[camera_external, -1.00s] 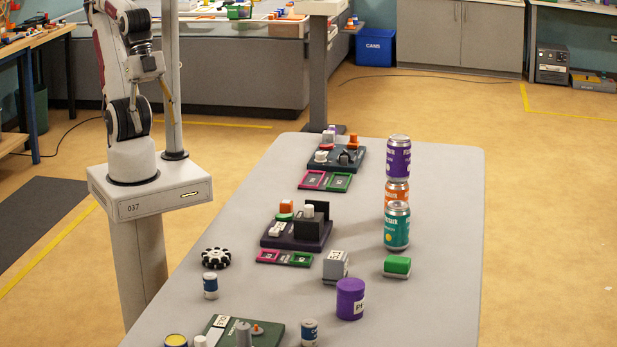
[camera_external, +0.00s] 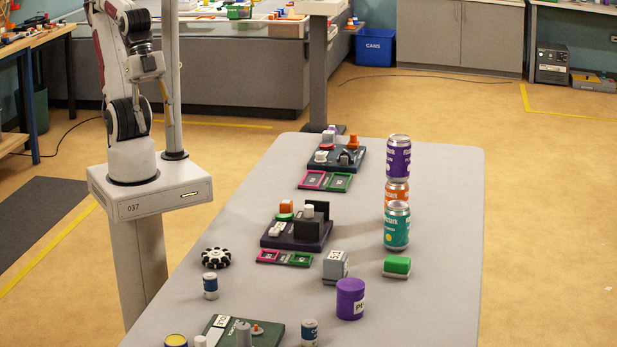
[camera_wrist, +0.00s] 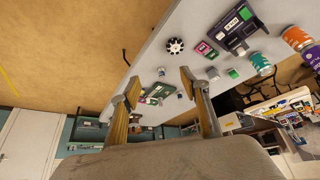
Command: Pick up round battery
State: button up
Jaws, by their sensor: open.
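Two small blue-and-white cylinders stand upright on the table: one (camera_external: 210,286) at the left edge below the black wheel, the other (camera_external: 309,332) right of the green board. They look like round batteries; I cannot tell which is meant. A small cylinder (camera_wrist: 161,71) below the wheel shows in the wrist view.
A black wheel (camera_external: 216,257), a grey box (camera_external: 335,266), a purple cylinder (camera_external: 350,299) and a green block (camera_external: 397,266) stand nearby. Stacked cans (camera_external: 397,224) rise at the right. Dark boards (camera_external: 290,240) with parts lie further back. The table's right front (camera_external: 430,310) is clear.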

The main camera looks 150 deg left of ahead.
jog(key=shift+w, duration=0.15)
